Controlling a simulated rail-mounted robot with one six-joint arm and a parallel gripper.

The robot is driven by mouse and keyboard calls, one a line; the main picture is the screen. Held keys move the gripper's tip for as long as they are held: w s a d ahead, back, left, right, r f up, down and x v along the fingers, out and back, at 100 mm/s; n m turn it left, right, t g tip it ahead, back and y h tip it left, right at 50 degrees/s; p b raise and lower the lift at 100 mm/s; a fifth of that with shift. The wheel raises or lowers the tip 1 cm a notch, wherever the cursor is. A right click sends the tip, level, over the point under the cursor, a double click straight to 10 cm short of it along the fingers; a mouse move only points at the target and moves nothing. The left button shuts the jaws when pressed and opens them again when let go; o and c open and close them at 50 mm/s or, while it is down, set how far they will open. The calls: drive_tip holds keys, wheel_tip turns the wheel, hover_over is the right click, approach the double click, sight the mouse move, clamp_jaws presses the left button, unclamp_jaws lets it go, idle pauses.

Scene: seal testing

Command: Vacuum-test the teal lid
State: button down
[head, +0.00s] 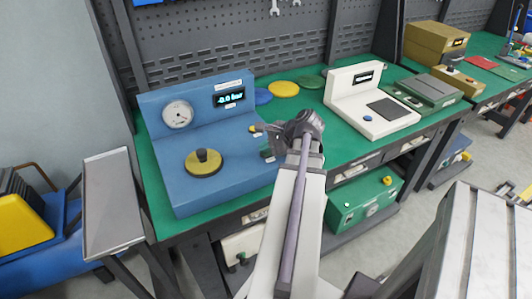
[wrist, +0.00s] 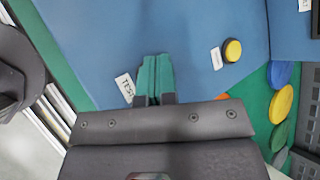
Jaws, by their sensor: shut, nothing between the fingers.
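The blue test station (head: 240,170) stands on the green bench, with a round gauge (head: 177,114) and a display (head: 229,97) reading about -0.0 bar. An olive-yellow disc (head: 204,168) with a dark knob sits on its top. I see no clearly teal lid; one may be hidden. My gripper (head: 267,153) is down at the station's right front. In the wrist view its teal fingertips (wrist: 155,78) are shut and empty beside the TEST label (wrist: 125,88). They hide whatever lies under them, and I cannot tell whether they touch it. A yellow button (wrist: 232,50) is up and right of them.
Blue (head: 263,96), yellow (head: 284,89) and green (head: 310,82) discs lie behind the station's right side. A white device (head: 365,110) with a dark plate stands to the right. A grey side stand (head: 110,205) is at left.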

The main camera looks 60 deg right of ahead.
sight(266, 154)
drive_tip(key=shift+r+p, duration=0.75)
drive_tip(key=shift+p, duration=0.05)
wheel_tip(266, 154, up, 5)
drive_tip(key=p, duration=0.5)
drive_tip(key=shift+r, duration=0.15)
